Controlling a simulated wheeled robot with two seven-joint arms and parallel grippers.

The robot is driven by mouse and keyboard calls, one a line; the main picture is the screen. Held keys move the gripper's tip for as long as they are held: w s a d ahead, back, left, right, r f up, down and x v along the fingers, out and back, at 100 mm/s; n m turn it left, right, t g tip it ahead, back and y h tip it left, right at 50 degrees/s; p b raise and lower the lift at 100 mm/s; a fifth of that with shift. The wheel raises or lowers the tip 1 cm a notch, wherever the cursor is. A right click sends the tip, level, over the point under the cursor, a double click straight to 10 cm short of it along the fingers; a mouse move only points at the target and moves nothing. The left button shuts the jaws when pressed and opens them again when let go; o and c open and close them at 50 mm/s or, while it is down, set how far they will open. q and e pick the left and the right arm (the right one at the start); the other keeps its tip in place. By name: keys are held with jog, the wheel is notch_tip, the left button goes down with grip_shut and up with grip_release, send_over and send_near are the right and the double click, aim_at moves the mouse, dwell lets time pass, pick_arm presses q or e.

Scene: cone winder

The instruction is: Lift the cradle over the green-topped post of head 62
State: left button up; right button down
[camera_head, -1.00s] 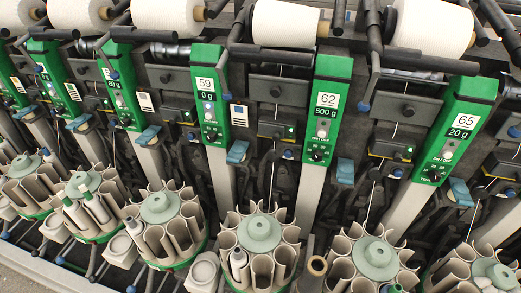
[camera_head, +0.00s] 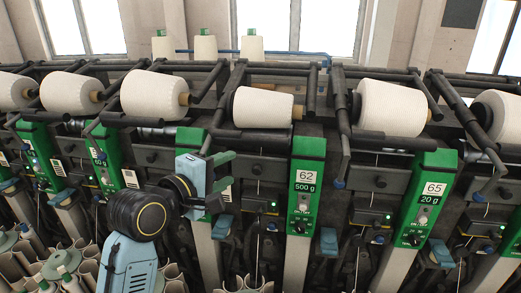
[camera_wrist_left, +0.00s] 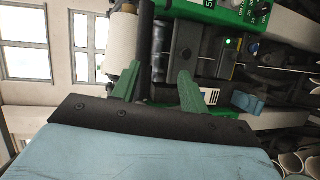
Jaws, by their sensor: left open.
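The green-topped post of head 62 (camera_head: 305,185) stands in the middle of the head view, its label reading 62 and 500 g. Part of its green top shows in the wrist view (camera_wrist_left: 215,12). Above and left of it, a dark cradle (camera_head: 238,85) holds a white cone (camera_head: 263,107). My left gripper (camera_head: 223,182) is left of the post, below the cradle's arm. In the wrist view its fingers (camera_wrist_left: 158,88) are apart, with a dark bar (camera_wrist_left: 147,45) between them in the picture; contact cannot be told. My right gripper is not in view.
Post 65 (camera_head: 425,198) stands to the right, with another white cone (camera_head: 390,107) in a cradle between it and head 62. Dark cradle bars crowd the upper row. Spool holders (camera_head: 60,262) fill the lower left. Windows and several cones are behind.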

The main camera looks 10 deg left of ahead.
aim_at(257, 143)
pick_arm(q)
jog(key=shift+n+h, duration=0.3)
jog(key=shift+n, duration=0.1)
jog(key=r+x, duration=0.1)
jog(key=x, duration=0.3)
jog(key=r+p+x, duration=0.1)
jog(key=x, duration=0.4)
jog(key=r+x, duration=0.1)
jog(key=x, duration=0.3)
jog(key=shift+w, duration=0.4)
jog(key=shift+f, duration=0.1)
grip_shut()
